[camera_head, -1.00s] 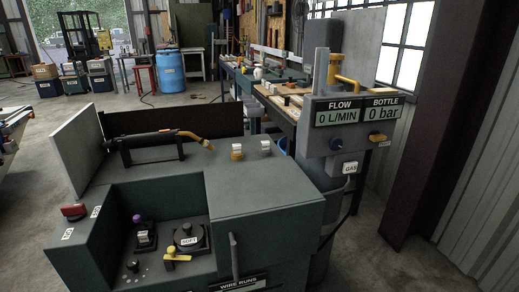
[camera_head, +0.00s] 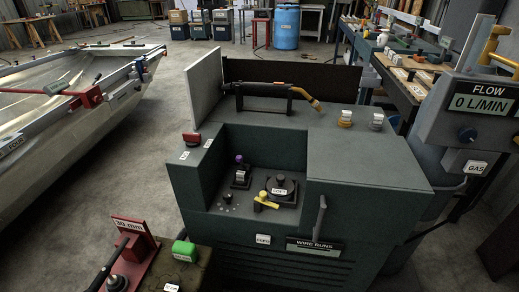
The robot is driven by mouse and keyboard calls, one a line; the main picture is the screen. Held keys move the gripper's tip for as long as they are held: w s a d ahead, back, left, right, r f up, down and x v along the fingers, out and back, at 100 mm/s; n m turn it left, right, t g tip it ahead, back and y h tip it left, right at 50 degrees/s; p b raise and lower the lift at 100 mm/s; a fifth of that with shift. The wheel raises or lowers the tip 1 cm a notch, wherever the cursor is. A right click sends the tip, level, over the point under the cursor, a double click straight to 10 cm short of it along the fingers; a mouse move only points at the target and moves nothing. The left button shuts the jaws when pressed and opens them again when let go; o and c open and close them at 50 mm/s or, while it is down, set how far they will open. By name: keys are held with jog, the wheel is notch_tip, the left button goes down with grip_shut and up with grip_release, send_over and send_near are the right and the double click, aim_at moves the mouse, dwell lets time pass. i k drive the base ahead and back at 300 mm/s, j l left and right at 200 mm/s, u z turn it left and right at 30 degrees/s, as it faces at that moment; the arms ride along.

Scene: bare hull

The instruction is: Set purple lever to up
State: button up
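A small lever with a purple knob (camera_head: 239,159) stands in the recessed panel of the dark green welding machine (camera_head: 368,160). It rises from a dark base with a white label, at the left of the recess. I cannot tell its exact setting at this size. A black dial with a white label (camera_head: 279,190) and a yellow lever (camera_head: 265,202) sit to its right. My gripper is not in the head view.
A red-handled part (camera_head: 192,139) sits on the machine's left ledge. A welding torch (camera_head: 275,92) rests on top. A metal boat hull (camera_head: 70,100) stands at left. A bench with a green block (camera_head: 184,250) is at front left. Concrete floor lies between hull and machine.

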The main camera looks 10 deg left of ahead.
aim_at(239, 158)
jog(key=i+j+u, duration=0.2)
jog(key=u, duration=0.2)
jog(key=i+u, duration=0.75)
